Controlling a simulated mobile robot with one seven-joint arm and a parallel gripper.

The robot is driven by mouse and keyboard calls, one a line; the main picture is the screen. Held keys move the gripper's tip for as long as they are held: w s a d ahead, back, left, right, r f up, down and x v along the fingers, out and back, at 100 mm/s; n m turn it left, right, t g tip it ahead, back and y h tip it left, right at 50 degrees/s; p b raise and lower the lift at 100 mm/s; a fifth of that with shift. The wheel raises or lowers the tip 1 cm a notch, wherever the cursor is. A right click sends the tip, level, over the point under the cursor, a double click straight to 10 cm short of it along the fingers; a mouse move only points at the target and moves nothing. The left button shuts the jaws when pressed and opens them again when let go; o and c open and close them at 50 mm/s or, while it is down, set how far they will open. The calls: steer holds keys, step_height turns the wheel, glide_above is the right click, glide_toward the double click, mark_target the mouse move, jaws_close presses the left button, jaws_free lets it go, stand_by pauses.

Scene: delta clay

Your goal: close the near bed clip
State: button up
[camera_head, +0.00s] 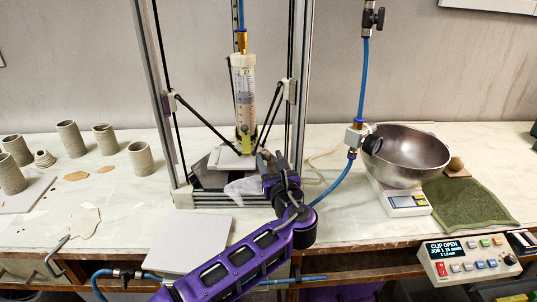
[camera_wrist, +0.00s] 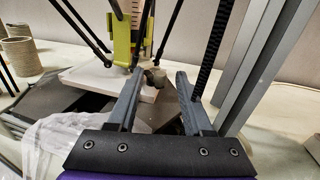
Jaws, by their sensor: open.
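The control box (camera_head: 470,256) display reads "CLIP OPEN".
Printer rods and upright rails stand close around my gripper. Crumpled clear plastic (camera_head: 246,187) lies just left of it. A white board (camera_head: 192,240) lies in front. A blue hose (camera_head: 338,184), a metal bowl (camera_head: 408,155) on a scale (camera_head: 403,202) and a green cloth (camera_head: 468,203) are right.

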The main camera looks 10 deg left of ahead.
steer(key=shift+w, duration=0.15)
jaws_close()
stand_by(0.4)
